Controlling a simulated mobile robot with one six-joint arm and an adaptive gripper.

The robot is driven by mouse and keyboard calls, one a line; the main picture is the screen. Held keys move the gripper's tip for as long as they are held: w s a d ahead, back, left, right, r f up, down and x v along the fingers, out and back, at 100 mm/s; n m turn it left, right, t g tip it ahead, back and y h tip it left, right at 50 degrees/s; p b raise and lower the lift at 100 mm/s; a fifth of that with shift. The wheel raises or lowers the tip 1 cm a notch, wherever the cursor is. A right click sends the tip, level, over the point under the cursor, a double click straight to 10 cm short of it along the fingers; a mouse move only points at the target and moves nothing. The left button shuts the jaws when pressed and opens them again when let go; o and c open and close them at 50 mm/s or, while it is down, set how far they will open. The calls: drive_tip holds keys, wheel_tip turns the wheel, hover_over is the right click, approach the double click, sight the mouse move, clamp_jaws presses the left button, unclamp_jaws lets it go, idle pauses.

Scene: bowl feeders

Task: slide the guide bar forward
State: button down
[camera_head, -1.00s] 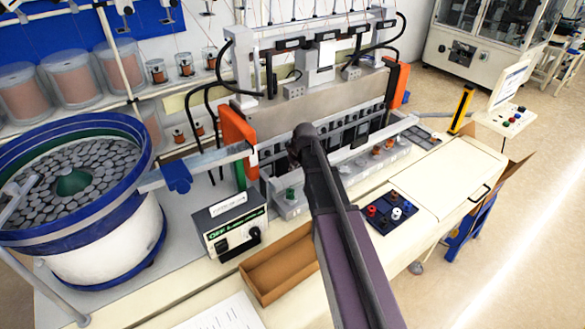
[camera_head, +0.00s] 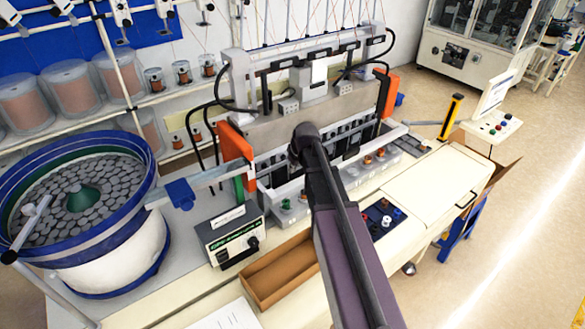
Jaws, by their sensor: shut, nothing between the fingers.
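The arm's far end is over the machine's front, near the bar. My gripper's fingers are hidden behind the arm, so I cannot tell whether they touch the bar.
A blue-rimmed bowl feeder (camera_head: 150,150) stands at the left. A control box (camera_head: 225,235) and an open cardboard box (camera_head: 282,272) stand in front of the machine. A dark parts tray (camera_head: 372,222) lies right of my arm. The cream table top (camera_head: 430,185) is clear.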

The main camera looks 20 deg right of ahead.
drive_tip(key=shift+s+r+p, duration=0.1)
drive_tip(key=shift+r+p, duration=0.2)
drive_tip(key=shift+r, duration=0.25)
drive_tip(key=shift+s+f+b, duration=0.3)
drive_tip(key=shift+f+b, duration=0.05)
drive_tip(key=shift+f, duration=0.05)
drive_tip(key=s+a+f+m+g+b, duration=0.1)
drive_tip(key=s+f+b, duration=0.5)
drive_tip(key=s+a+f+m+g+h+b, duration=0.1)
drive_tip(key=s+a+f+b, duration=0.1)
drive_tip(key=s+f+b, duration=0.4)
drive_tip(key=s+a+f+m+g+b, duration=0.1)
drive_tip(key=s+a+f+m+b, duration=0.1)
drive_tip(key=s+f+b, duration=0.4)
drive_tip(key=shift+s+a+f+g+b, duration=0.15)
drive_tip(key=shift+s+f+b, duration=0.05)
drive_tip(key=shift+s+f, duration=0.3)
drive_tip(key=shift+s+a+f+g+b, duration=0.1)
drive_tip(key=shift+s+f+g+b, duration=0.1)
drive_tip(key=shift+s+f, duration=0.3)
drive_tip(key=shift+s, duration=0.4)
idle(0.8)
